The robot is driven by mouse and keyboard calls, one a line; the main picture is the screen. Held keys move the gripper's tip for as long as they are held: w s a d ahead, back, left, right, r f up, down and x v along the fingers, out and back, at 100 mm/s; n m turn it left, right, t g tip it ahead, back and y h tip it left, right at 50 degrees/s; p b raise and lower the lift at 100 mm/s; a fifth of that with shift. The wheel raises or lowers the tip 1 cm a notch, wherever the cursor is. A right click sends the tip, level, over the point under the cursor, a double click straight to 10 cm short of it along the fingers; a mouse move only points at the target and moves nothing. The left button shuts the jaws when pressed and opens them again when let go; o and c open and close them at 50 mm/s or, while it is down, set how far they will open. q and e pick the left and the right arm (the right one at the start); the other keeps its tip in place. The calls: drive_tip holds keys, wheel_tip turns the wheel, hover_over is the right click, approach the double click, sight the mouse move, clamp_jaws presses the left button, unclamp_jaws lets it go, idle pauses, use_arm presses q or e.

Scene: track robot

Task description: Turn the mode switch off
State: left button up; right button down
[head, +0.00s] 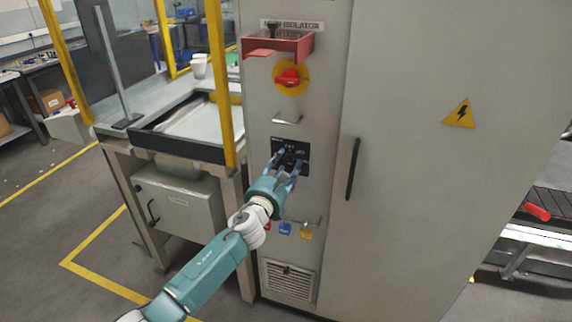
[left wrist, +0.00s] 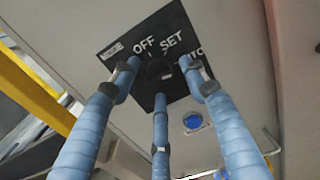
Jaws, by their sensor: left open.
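The mode switch is a dark round knob (left wrist: 159,68) on a black plate (left wrist: 178,28) lettered OFF, SET and a partly covered third word. In the head view the black plate (head: 303,148) sits midway up the narrow grey cabinet panel, its knob mostly hidden by my fingers. My left gripper (head: 288,164) is at the plate. In the left wrist view its three blue fingers (left wrist: 158,84) are open and spread around the knob, one on either side and one below. I cannot tell whether they touch it, nor where the knob points. My right gripper is not in view.
Above the plate are a small handle (head: 286,119), a red rotary isolator (head: 290,77) on a yellow disc and a red bracket (head: 277,46). A door handle (head: 352,168) is to the right; a yellow post (head: 219,80) stands left.

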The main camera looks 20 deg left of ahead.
use_arm(q)
drive_tip(key=shift+w, duration=0.3)
drive_tip(key=c, duration=1.1)
